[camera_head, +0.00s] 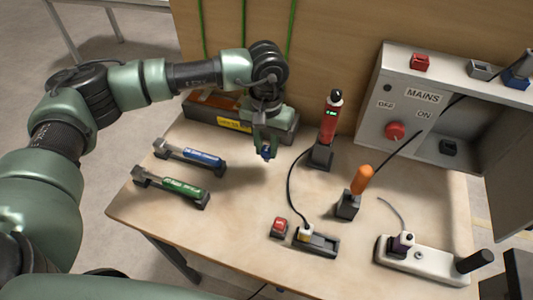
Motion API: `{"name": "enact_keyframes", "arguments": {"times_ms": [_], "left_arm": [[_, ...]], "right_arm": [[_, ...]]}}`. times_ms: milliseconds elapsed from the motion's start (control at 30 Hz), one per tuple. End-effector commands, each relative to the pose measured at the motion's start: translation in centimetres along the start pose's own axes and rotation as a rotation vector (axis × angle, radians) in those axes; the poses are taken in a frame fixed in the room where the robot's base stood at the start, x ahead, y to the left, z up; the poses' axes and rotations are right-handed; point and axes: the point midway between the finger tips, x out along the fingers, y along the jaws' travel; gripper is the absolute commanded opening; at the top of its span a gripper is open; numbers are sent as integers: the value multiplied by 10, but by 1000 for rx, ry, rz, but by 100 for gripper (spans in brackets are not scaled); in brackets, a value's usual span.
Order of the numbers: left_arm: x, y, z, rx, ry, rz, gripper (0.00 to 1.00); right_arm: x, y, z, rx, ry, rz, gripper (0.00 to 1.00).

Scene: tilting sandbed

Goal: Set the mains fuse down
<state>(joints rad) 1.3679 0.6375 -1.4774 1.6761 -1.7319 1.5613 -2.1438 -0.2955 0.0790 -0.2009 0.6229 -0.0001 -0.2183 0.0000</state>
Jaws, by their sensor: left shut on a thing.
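My left gripper (266,152) points down above the back middle of the wooden bench and is shut on a small dark-blue piece. I take this piece to be the mains fuse (267,154); the fingers hide most of it. I cannot tell whether it touches the bench. The grey mains box (372,118) stands at the back right with a red knob (395,131) between the OFF and ON labels. A black block (449,147) sits in its open part. My right gripper is not in view.
A red tester (331,117) and an orange-handled tool (361,181) stand upright to the right. Blue (198,157) and green (182,188) tools lie left. A power strip (432,262) lies front right. The bench's middle is bare.

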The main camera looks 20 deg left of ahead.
Motion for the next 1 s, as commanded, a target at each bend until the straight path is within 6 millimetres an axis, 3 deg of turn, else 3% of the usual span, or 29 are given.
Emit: {"name": "enact_keyframes", "arguments": {"times_ms": [233,633,667,700,1000], "left_arm": [[34,0,1,0,-3,-1,0],[41,0,0,0,-1,-1,0],[39,0,0,0,-1,-1,32],[39,0,0,0,-1,-1,43],[39,0,0,0,-1,-1,46]], "right_arm": [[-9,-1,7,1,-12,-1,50],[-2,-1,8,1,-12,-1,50],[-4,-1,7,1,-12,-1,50],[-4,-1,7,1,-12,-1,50],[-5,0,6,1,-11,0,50]]}}
